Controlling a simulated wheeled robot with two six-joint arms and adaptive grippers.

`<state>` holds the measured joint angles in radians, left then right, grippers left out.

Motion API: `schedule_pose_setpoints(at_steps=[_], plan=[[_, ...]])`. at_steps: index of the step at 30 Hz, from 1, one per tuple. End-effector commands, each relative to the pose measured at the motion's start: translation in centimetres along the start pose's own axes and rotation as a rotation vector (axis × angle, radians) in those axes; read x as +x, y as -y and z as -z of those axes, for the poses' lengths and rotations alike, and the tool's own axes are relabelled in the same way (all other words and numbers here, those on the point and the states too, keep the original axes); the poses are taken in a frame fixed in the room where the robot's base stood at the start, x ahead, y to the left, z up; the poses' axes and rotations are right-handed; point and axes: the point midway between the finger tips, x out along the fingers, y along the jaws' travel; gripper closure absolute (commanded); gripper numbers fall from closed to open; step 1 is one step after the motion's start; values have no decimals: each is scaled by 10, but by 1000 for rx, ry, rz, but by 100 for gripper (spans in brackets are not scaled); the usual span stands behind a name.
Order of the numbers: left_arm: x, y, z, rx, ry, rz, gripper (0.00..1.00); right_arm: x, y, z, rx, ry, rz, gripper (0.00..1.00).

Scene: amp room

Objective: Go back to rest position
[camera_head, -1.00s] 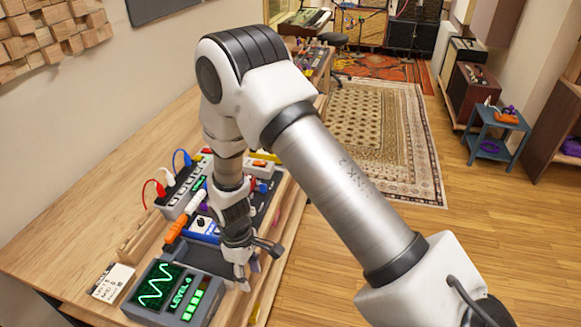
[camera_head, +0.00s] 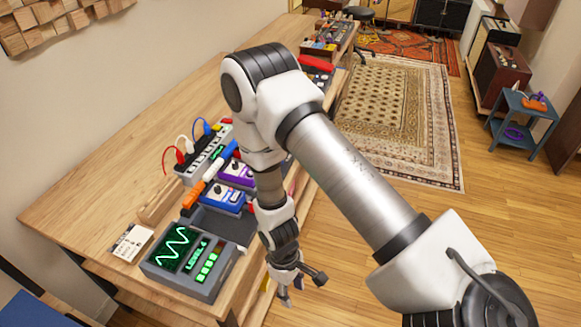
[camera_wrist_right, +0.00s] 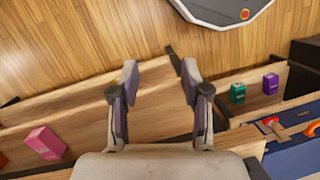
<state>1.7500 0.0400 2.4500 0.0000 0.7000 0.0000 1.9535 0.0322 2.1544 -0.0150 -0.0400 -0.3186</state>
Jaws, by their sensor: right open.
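My right gripper (camera_head: 285,297) points down in the head view, just off the front edge of the wooden table (camera_head: 95,215). It is to the right of the grey box with the green-lit screen (camera_head: 190,258). In the right wrist view its two fingers stand apart with nothing between them (camera_wrist_right: 160,75), above wooden edges and the floor. My right arm crosses the middle of the head view and hides part of the table's front side. My left gripper is in neither view.
Blue (camera_head: 222,198) and purple (camera_head: 237,174) pedals and a cabled grey unit (camera_head: 206,158) are on the table. A pink box (camera_wrist_right: 45,142) and a green box (camera_wrist_right: 238,92) are low down in the wrist view. Open floor (camera_head: 400,225) lies right, before a rug (camera_head: 385,110).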

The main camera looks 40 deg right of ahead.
Motion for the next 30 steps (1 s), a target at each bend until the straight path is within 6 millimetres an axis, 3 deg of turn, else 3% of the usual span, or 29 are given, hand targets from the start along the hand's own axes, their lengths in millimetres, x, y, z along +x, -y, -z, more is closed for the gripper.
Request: schedule_pose_setpoints(at_steps=[8,10,13,15,18,20,24,30], plan=[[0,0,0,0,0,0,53,1,0,0,-1,2,1,53],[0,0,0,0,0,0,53,9,2,-8,0,23,8,53],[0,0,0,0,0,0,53,28,12,-40,4,98,33,53],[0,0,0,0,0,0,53,48,25,-78,40,123,41,53],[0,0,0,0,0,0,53,58,31,-99,149,32,9,53],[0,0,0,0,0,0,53,56,30,-97,215,-50,-12,53],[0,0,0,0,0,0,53,47,22,-74,320,-215,-42,53],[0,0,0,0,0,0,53,46,20,-69,345,-240,-43,53]])
